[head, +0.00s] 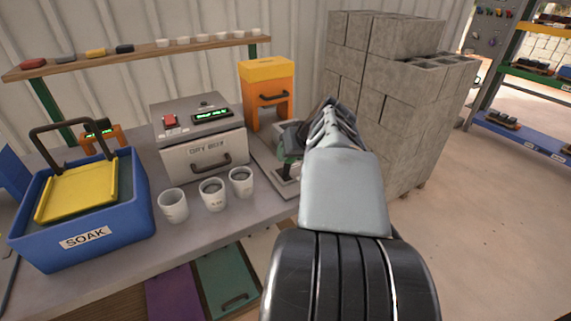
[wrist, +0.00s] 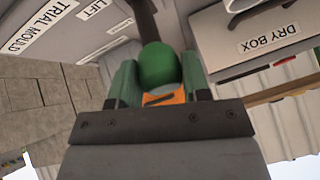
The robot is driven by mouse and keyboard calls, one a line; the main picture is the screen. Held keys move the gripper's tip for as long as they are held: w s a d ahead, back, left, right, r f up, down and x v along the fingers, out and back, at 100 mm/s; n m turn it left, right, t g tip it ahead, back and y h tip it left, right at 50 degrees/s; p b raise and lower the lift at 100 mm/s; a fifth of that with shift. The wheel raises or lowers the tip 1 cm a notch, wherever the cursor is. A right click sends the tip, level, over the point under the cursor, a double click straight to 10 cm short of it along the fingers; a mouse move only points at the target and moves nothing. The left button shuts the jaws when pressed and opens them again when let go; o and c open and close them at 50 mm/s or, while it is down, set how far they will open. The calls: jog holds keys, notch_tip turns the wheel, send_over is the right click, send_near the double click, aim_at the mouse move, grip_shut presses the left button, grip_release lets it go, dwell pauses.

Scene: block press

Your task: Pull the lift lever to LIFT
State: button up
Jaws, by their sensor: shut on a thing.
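The lift lever shows in the wrist view as a dark rod with a round green knob (wrist: 158,62). My gripper (wrist: 160,75) has its green fingers on both sides of the knob and is shut on it. A white LIFT label (wrist: 93,9) and a TRIAL MOULD label (wrist: 38,27) are on the grey press beside the rod. In the head view my arm hides most of the press, and its grey base (head: 285,187) shows at the right end of the bench. The lever's exact position along its travel cannot be told.
A grey dry box (head: 203,155) and an orange box (head: 268,85) stand left of and behind the press. Several white cups (head: 212,195) stand in front. A blue SOAK tub (head: 85,238) is at the left. Stacked grey blocks (head: 375,100) rise close on the right.

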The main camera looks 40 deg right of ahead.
jog(key=shift+s+a+f+b, duration=0.1)
jog(key=shift+s+f+b, duration=0.1)
jog(key=shift+s+b, duration=0.25)
jog(key=shift+s+a+f+b, duration=0.1)
jog(key=shift+s+f+b, duration=0.1)
jog(key=shift+s+b, duration=0.25)
jog(key=o, duration=1.3)
jog(key=p+v, duration=0.2)
jog(key=v, duration=1.2)
